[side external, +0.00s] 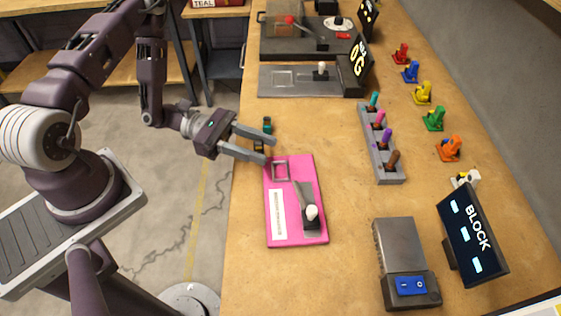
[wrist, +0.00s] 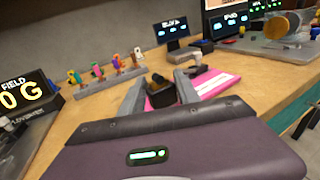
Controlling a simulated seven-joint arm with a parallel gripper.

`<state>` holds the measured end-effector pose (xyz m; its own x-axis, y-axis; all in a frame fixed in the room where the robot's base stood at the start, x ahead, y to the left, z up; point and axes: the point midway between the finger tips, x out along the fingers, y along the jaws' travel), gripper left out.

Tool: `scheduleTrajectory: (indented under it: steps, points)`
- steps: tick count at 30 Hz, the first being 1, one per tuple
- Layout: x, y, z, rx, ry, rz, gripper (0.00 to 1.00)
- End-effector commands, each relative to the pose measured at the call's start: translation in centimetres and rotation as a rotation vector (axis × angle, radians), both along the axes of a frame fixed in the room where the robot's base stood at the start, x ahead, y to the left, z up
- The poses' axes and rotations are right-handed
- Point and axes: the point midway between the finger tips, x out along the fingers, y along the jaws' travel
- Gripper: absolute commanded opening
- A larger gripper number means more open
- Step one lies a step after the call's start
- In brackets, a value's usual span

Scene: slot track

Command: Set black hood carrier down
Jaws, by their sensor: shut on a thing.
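The black hood carrier (wrist: 160,95) is a small dark block between the fingertips of my gripper (wrist: 160,90) in the wrist view. My gripper (side external: 268,149) is shut on it. In the side view small dark parts with green and yellowish bits (side external: 267,125) show at the fingers, and the fingers hide much of the rest. The held carrier is near the left edge of the table, just behind the pink board (side external: 282,228). The board has a square frame outline at its far end and a lever with a white knob. I cannot tell whether the carrier touches the table.
A grey rack (side external: 381,145) with several coloured pegs stands to the right. A grey box with a blue switch (side external: 412,285) and a BLOCK display (side external: 472,240) stand at the near right. A grey plate with a lever (side external: 300,80) lies behind. Several coloured figures line the right edge.

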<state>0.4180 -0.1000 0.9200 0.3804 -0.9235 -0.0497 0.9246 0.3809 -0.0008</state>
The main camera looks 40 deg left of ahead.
Motion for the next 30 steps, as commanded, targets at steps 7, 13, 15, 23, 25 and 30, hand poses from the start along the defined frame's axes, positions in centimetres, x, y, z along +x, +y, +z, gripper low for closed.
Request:
scheduleTrajectory:
  steps: [7, 13, 15, 23, 25, 30]
  points:
    - [1.4, -3.3, 0.0, 0.0, 0.0, 0.0, 0.0]
    - [1.9, -4.6, -2.5, 0.0, 0.002, 0.002, 0.0]
    - [2.0, -4.6, -3.2, 0.0, 0.0, 0.002, 0.0]
    - [2.0, -4.6, -3.3, 0.0, -0.001, 0.002, 0.0]
    - [2.0, -4.6, -3.5, 0.0, -0.001, 0.002, 0.0]
    - [2.0, -4.5, -3.5, 0.0, -0.001, 0.002, 0.6]
